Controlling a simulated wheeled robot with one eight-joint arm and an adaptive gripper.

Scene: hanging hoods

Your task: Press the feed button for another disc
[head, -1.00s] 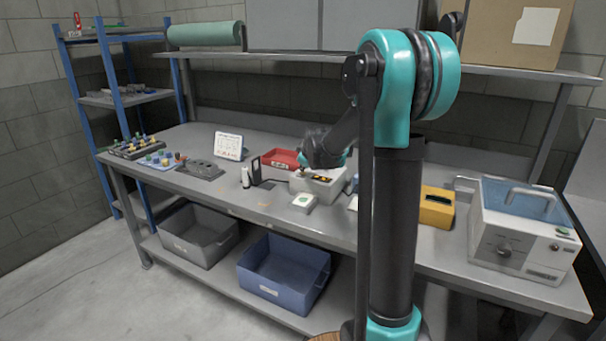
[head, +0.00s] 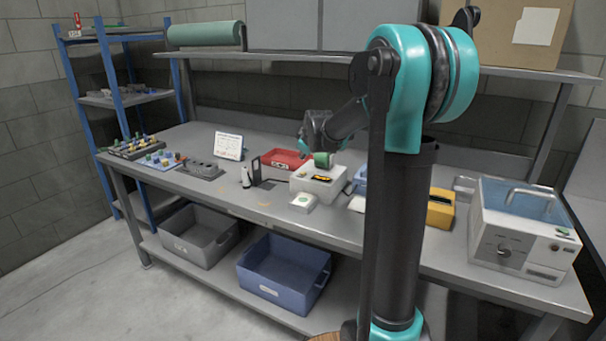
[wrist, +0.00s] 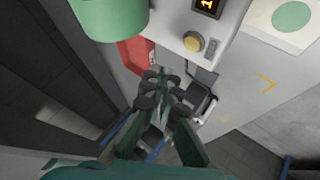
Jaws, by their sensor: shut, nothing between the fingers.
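A white dispenser box (head: 308,186) stands on the bench with a green cylinder (head: 323,160) on top and a dark display (head: 321,178). In the wrist view the display (wrist: 208,5) shows orange, a round yellow button (wrist: 193,43) sits beside it, and the green cylinder (wrist: 110,14) is at upper left. A low white block with a green round top (head: 303,201) stands in front of the box; its green disc (wrist: 293,17) also shows in the wrist view. My gripper (wrist: 158,92) is shut and empty, above and apart from the button. No label tells which is the feed button.
A yellow box (head: 440,208) and a water bath (head: 520,235) stand to the right.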

